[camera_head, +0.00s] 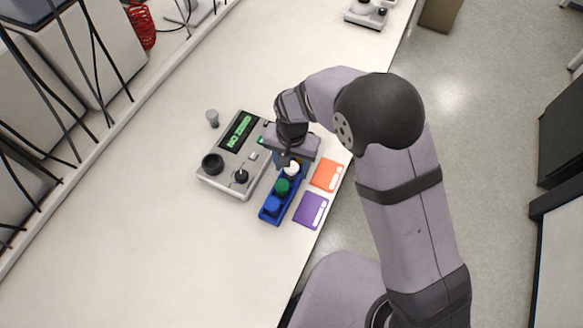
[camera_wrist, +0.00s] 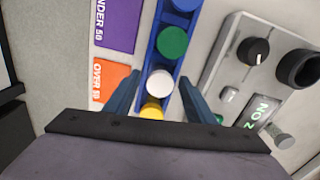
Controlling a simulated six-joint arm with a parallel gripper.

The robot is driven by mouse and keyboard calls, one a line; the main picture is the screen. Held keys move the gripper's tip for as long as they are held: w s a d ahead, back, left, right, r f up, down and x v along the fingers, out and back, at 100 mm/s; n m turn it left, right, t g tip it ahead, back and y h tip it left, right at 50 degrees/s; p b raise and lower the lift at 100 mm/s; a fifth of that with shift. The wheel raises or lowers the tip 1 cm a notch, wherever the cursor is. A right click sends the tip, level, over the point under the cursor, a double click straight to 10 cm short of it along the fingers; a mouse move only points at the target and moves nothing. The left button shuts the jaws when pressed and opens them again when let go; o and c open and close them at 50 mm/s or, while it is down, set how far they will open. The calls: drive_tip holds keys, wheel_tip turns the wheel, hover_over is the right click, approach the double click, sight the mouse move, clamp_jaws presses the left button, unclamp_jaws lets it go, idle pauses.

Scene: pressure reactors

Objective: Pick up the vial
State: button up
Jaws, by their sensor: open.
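A blue rack (camera_head: 264,217) holds a row of capped vials: a blue-capped vial (camera_head: 272,203), a green-capped vial (camera_head: 282,186) and a white-capped vial (camera_head: 292,169). The wrist view shows the rack (camera_wrist: 146,45) too, with a yellow-capped vial (camera_wrist: 152,111) below the white cap (camera_wrist: 160,81). In the head view my gripper hides the yellow one. My gripper (camera_wrist: 160,85) is open above this end of the rack, its fingers on either side of the row near the white and yellow caps. I cannot tell its height above the caps.
A grey instrument (camera_head: 225,172) with a green display and black knobs stands left of the rack. A small grey cylinder (camera_head: 212,117) stands behind it. Orange (camera_head: 327,175) and purple (camera_head: 311,210) cards lie right of the rack, near the table edge. The table's left side is clear.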

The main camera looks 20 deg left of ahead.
sight(292, 166)
drive_tip(key=shift+f, duration=0.2)
drive_tip(key=shift+c, duration=0.6)
drive_tip(key=c, duration=1)
drive_tip(key=shift+r, duration=0.1)
drive_tip(key=shift+c, duration=0.2)
wheel_tip(292, 166, up, 10)
drive_tip(key=b, duration=0.3)
drive_tip(key=shift+f, duration=0.2)
drive_tip(key=shift+a+r, duration=0.15)
drive_tip(key=shift+r, duration=0.05)
drive_tip(key=s+a+p, duration=0.4)
drive_tip(key=a, duration=0.6)
drive_tip(key=s+a+r+p, duration=0.1)
drive_tip(key=s+a+p, duration=0.3)
drive_tip(key=a, duration=0.6)
drive_tip(key=shift+r+p, duration=0.2)
drive_tip(key=shift+p, duration=0.5)
